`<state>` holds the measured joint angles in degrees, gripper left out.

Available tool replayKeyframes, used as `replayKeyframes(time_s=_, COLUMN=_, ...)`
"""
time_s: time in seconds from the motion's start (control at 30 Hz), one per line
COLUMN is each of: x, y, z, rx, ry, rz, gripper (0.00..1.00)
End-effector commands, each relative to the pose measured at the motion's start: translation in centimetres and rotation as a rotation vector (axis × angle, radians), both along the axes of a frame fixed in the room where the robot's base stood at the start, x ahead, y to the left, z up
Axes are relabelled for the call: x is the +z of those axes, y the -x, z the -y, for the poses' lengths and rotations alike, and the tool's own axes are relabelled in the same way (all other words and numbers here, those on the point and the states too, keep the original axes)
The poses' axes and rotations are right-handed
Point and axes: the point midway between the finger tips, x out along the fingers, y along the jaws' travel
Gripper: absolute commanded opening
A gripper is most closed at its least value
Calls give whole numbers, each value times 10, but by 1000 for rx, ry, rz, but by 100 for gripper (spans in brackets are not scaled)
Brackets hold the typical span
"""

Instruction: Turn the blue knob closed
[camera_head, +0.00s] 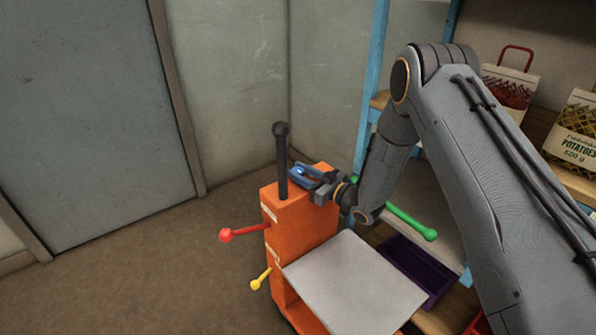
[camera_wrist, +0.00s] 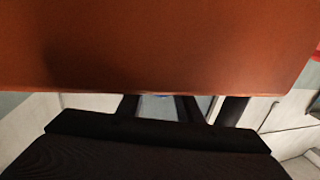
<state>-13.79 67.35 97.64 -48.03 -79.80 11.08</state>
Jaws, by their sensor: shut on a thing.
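The blue knob (camera_head: 302,170) is on the upper part of an orange machine (camera_head: 300,213), beside a dark upright post. My gripper (camera_head: 308,181) reaches in from the right and is shut on the blue knob. The gripper's fingers partly cover the knob, so its exact turn angle cannot be told. In the wrist view my gripper (camera_wrist: 160,108) shows two dark fingers below the large orange surface (camera_wrist: 160,45). Only a small bluish sliver shows between them there, and most of the knob is hidden.
A dark lever with a ball top (camera_head: 281,160) stands close to the knob. A red handle (camera_head: 240,232) and a yellow handle (camera_head: 261,279) stick out left. A green handle (camera_head: 410,221), a grey plate (camera_head: 355,284) and a purple bin (camera_head: 413,268) lie right, near shelves with sacks (camera_head: 574,135).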

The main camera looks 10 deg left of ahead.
Motion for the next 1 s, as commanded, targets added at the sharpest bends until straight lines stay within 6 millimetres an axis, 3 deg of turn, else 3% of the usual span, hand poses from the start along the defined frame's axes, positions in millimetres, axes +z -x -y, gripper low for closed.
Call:
replayKeyframes(time_s=0.6, x=0, y=1, z=-2, rx=-450, ry=0, rz=0, gripper=10)
replayKeyframes(time_s=1.0, x=1, y=0, z=-1, rx=-574, ry=-2, rz=1, gripper=10)
